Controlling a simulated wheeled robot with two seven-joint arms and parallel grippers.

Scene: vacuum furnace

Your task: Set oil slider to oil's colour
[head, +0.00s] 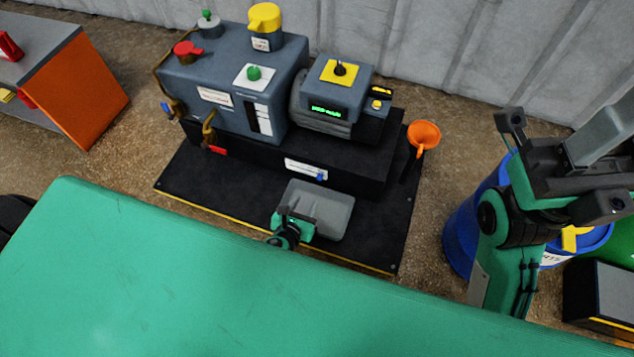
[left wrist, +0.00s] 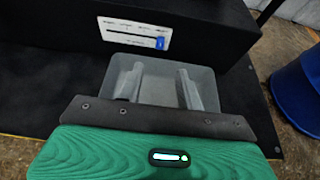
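The oil slider is a white plate (head: 306,169) on the front of the black base, with a small blue knob (head: 320,177) at its right end. In the left wrist view the plate (left wrist: 125,33) shows a dark slot, with the blue knob (left wrist: 160,43) at the right. The pump's sight window (head: 259,118) is black and white; I cannot tell the oil's colour. My left gripper (head: 301,209) is in front of and below the slider, apart from it; its grey fingers (left wrist: 161,70) are spread and empty.
An orange funnel (head: 423,134) stands right of the base. A blue barrel (head: 460,235) is behind my right arm. The green surface (head: 200,290) fills the foreground.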

